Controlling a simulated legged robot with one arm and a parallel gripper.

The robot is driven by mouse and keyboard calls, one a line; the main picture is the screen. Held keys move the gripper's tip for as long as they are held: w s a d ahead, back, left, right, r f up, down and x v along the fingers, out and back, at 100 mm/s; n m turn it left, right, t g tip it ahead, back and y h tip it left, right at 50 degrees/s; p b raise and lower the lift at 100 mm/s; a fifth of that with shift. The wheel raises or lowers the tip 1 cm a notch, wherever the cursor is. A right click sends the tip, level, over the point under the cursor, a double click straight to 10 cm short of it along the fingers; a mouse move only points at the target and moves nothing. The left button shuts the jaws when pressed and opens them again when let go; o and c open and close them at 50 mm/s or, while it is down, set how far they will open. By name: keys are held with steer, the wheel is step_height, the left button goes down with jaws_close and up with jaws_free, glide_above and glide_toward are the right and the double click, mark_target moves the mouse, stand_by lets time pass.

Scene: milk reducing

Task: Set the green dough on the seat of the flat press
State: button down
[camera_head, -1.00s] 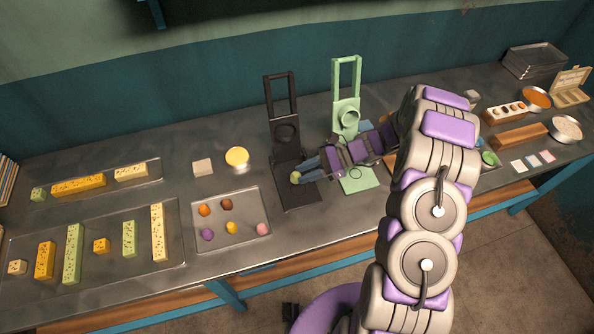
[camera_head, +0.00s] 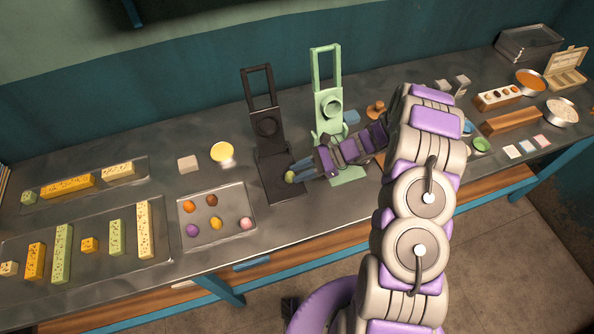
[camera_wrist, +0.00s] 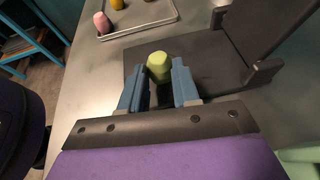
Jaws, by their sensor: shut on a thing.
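The green dough (camera_wrist: 159,66) is a small yellow-green lump between the blue fingers of my gripper (camera_wrist: 160,78). In the head view the dough (camera_head: 290,176) shows at the fingertips, over the right part of the black press's flat base (camera_head: 282,192). In the wrist view it overlaps the near edge of that base (camera_wrist: 205,62); I cannot tell the gap beneath it. A pale green press (camera_head: 328,103) stands to the right, its base partly hidden by my arm. Which one the task calls the flat press is not marked.
A metal tray (camera_head: 238,234) with several coloured lumps lies left of the black press. A white block (camera_head: 188,163) and a yellow-topped round item (camera_head: 223,154) stand behind it. Trays of dotted bars fill the far left; bowls and boxes crowd the right.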

mark_target(288, 176)
steer(key=shift+s+a+f, duration=0.1)
steer(key=shift+a+f, duration=0.05)
steer(key=shift+a, duration=1.3)
steer(key=shift+s+a+f, duration=0.1)
steer(key=shift+a, duration=1.35)
steer(key=shift+d+r, duration=0.1)
steer(key=shift+d, duration=1.05)
steer(key=shift+a, duration=1.05)
steer(key=shift+w+d, duration=0.15)
steer(key=shift+d, duration=1.2)
steer(key=shift+a+p, duration=0.3)
steer(key=shift+a, duration=0.2)
steer(key=shift+w+d, duration=0.1)
steer(key=shift+d, duration=1)
steer(key=shift+a+p, duration=0.25)
steer(key=shift+p, duration=0.05)
steer(key=shift+d, duration=0.1)
